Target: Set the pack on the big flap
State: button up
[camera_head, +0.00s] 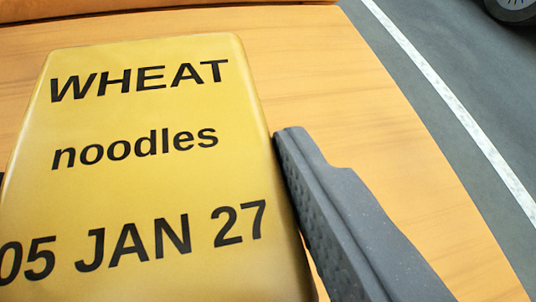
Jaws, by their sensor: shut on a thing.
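A yellow pack (140,115) fills the left and middle of the view, its printed face toward me. It reads "WHEAT noodles 05 JAN 27". My gripper (143,160) is shut on the pack. Its grey ridged right finger lies along the pack's right edge; only a dark sliver at the left picture edge may be the other finger. Behind the pack is a wood-grained, orange-tan surface (330,105). I cannot tell whether this is the big flap, or whether the pack touches it. The pack's lower end is out of frame.
The wooden surface ends at a slanting edge on the right. Beyond it is grey ground (440,45) with a white line (430,75). A dark round thing (514,8), perhaps a wheel, shows at the top right corner. A darker orange strip (150,5) runs along the top.

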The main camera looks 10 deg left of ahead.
jog(key=shift+w+d+f, duration=0.15)
jog(key=shift+w+d, duration=0.15)
jog(key=shift+w, duration=0.35)
notch_tip(320, 180, down, 4)
jog(key=shift+r+b, duration=0.2)
jog(key=shift+b, duration=0.75)
jog(key=shift+r, duration=0.1)
jog(key=o, duration=1.1)
jog(key=shift+s+d+r, duration=0.15)
jog(key=shift+s+r, duration=0.05)
jog(key=shift+s, duration=0.05)
jog(key=p+v, duration=0.2)
jog(key=v, duration=0.9)
jog(key=shift+s+d+p, duration=0.1)
jog(key=shift+s+p, duration=0.1)
jog(key=shift+p, duration=0.1)
